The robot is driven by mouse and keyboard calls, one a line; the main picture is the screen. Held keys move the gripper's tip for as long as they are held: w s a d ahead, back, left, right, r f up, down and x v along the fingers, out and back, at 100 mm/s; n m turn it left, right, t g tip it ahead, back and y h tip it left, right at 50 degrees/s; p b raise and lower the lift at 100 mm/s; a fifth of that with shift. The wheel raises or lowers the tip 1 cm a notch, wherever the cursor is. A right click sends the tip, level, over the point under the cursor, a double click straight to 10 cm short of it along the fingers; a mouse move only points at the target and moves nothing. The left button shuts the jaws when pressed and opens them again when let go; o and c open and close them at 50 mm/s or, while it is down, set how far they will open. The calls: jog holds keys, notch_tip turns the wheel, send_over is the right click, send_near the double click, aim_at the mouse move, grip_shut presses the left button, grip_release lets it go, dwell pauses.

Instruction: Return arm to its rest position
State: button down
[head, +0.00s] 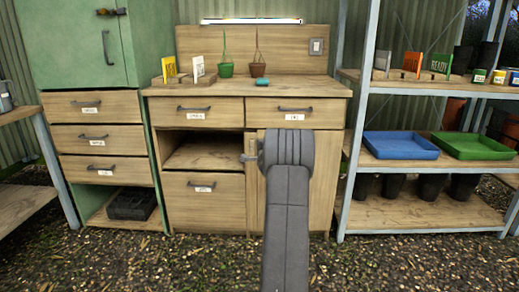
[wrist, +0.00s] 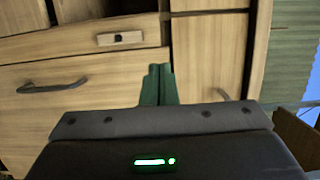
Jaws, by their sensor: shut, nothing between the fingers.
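My arm (head: 286,225) reaches up the middle of the head view towards the front of the wooden workbench. It hides part of the bench's lower right door (head: 325,185). My gripper's fingers are hidden behind the arm there, or too small to tell. In the wrist view my gripper (wrist: 158,72) shows two green fingers held together, with nothing between them. They point at the wooden cabinet front. A drawer with a dark handle (wrist: 53,87) shows to their left. I cannot tell how close the fingertips are to the wood.
A green cabinet (head: 75,45) stands left. A shelf rack (head: 346,185) with a blue tray (head: 400,145) and green tray (head: 475,146) stands right.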

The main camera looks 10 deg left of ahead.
jog(key=shift+s, duration=0.6)
